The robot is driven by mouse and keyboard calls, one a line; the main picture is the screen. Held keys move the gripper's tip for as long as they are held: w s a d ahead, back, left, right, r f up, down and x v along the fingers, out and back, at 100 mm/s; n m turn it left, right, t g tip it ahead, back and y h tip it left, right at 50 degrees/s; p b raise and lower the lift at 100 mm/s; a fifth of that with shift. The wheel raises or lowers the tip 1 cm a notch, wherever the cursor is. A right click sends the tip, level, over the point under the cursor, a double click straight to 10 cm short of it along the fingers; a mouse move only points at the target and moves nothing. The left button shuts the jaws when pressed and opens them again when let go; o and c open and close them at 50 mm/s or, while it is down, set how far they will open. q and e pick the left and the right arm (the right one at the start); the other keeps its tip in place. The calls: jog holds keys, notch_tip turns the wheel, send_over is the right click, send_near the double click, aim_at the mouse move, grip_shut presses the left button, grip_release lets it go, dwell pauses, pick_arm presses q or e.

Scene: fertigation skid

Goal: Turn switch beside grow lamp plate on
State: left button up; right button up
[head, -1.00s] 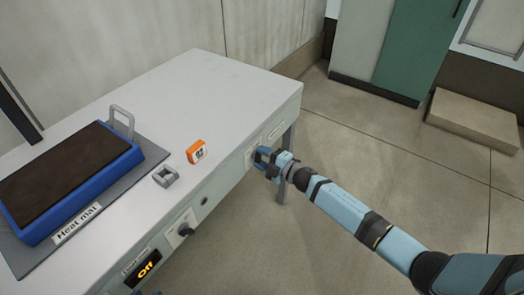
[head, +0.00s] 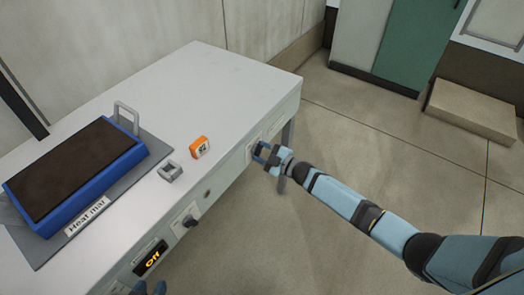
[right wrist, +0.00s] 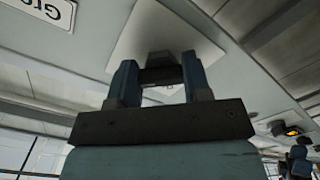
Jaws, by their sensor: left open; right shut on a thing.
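The label plate (right wrist: 45,10), of which only "Gr" can be read, is cut off at the upper left of the right wrist view. Beside it is a pale square switch plate (right wrist: 200,48) with a dark switch knob (right wrist: 160,60). My right gripper (right wrist: 158,72) is shut on this knob, one finger on each side. In the head view, my right gripper (head: 264,153) is at the bench's front panel near its right end, hiding most of the switch. My left gripper (head: 149,288) is open and just shows at the bottom edge, apart from the panel switch.
The bench (head: 225,85) carries a blue heat mat tray (head: 135,160), an orange device (head: 199,147) and a small grey bracket (head: 170,171). Another knob (head: 189,220) and a display (head: 152,259) reading "Off" are on the front panel. The floor (head: 330,230) right of the bench is mostly clear.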

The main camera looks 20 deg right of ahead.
jog(key=o, duration=0.9)
pick_arm(q)
jog(key=shift+r+p, duration=0.2)
jog(key=shift+p, duration=0.5)
pick_arm(e)
jog(key=v, duration=1.3)
jog(key=shift+s+d, duration=0.2)
jog(key=shift+s, duration=0.15)
pick_arm(q)
jog(key=shift+r, duration=0.1)
